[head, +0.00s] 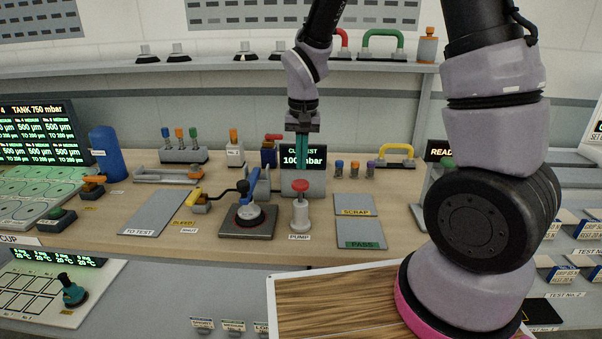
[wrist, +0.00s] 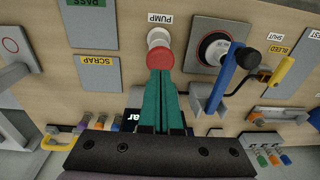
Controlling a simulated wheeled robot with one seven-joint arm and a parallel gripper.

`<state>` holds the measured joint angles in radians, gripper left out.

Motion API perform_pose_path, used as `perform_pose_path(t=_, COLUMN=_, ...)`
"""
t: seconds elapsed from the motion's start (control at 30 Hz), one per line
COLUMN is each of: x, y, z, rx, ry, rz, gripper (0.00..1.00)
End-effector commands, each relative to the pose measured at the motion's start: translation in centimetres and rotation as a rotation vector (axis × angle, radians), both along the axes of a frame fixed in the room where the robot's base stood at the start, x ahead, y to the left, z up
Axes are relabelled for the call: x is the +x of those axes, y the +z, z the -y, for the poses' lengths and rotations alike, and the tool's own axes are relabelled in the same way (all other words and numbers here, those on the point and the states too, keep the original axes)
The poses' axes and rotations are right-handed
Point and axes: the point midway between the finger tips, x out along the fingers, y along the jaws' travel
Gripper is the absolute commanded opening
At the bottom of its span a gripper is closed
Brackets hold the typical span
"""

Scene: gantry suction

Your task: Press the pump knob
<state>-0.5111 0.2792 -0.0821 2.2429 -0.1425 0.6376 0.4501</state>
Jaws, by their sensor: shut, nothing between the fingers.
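The pump has a red knob (head: 300,186) on a pale grey cylinder (head: 300,213) standing upright at the bench's front, with a PUMP label before it. In the wrist view the red knob (wrist: 160,59) shows just beyond my fingertips, with the white pump body (wrist: 158,38) behind it. My gripper (head: 302,160) points down with its green fingers shut and empty, above the knob in the head view. In the wrist view my gripper (wrist: 160,73) overlaps the knob's edge in the picture. I cannot tell whether the tips touch it.
A gauge display (head: 303,176) stands close behind the pump. A blue lever press with a red-rimmed cup (head: 248,215) stands to the left. The SCRAP (head: 355,205) and PASS (head: 361,235) plates lie to the right. Bare bench lies between the pump and these plates.

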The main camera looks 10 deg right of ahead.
Motion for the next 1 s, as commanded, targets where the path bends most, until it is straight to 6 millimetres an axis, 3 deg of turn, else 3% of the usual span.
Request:
perform_pose_path(t=0.2, x=0.2, y=-3.2, z=0.0, rx=-0.001, ry=0.0, rz=-0.003, gripper=0.0)
perform_pose_path(t=0.73, x=0.3, y=-4.3, z=-0.1, rx=-0.001, ry=0.0, rz=-0.001, gripper=0.0)
perform_pose_path(t=1.0, x=0.2, y=-7.6, z=0.0, rx=-0.001, ry=0.0, rz=-0.003, gripper=0.0)
